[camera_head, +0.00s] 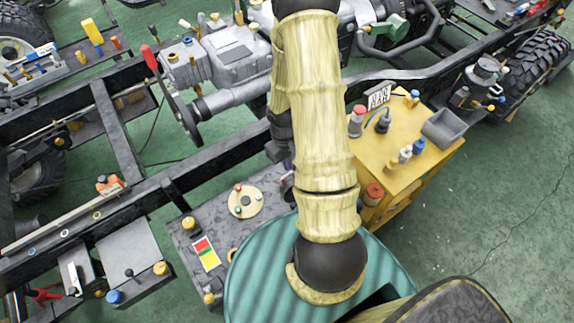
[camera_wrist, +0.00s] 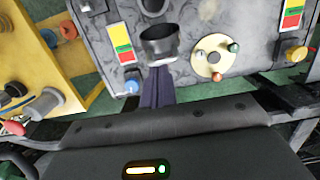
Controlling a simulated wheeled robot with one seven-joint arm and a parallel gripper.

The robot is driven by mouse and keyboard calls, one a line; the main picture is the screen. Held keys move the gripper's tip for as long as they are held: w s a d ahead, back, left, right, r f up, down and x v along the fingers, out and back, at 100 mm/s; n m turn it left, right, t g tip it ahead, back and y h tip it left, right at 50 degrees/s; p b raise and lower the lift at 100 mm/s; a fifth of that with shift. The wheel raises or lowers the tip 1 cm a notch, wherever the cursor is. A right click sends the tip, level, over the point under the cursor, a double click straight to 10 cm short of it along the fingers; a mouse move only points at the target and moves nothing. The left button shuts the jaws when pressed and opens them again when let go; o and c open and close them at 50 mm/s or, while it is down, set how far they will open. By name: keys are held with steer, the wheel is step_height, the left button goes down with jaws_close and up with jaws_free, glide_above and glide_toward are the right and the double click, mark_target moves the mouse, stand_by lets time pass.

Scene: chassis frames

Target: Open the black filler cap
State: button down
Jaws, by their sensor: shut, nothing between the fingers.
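A round black filler fitting (camera_wrist: 160,47) stands up from the grey metal tank (camera_wrist: 95,38) in the wrist view. I cannot tell clearly whether its lid is raised; another dark rounded part (camera_wrist: 153,6) shows just behind it at the top edge. My gripper (camera_wrist: 156,70) is shut and empty, its dark fingers pointing at the near side of the fitting. The fingertips overlap its lower edge in the picture, and I cannot tell whether they touch. In the head view my arm hides my gripper and most of the fitting on the tank (camera_head: 222,235).
A round plate with coloured knobs (camera_wrist: 215,57) is right of the fitting. A yellow cabinet (camera_head: 395,140) with bottles and a grey bin (camera_head: 443,128) stands beside the tank. Black chassis rails (camera_head: 140,205) run behind it. Green floor is free at right.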

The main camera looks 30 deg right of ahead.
step_height(320, 180, up, 6)
steer(key=s, duration=0.1)
steer(key=shift+s+a, duration=0.2)
steer(key=shift+s, duration=0.15)
steer(key=shift+w, duration=0.1)
steer(key=s+a+r+t, duration=0.2)
steer(key=a+r+t, duration=0.2)
steer(key=a+r, duration=0.8)
steer(key=v, duration=0.3)
steer(key=shift+w+r, duration=0.25)
steer(key=shift+r, duration=0.15)
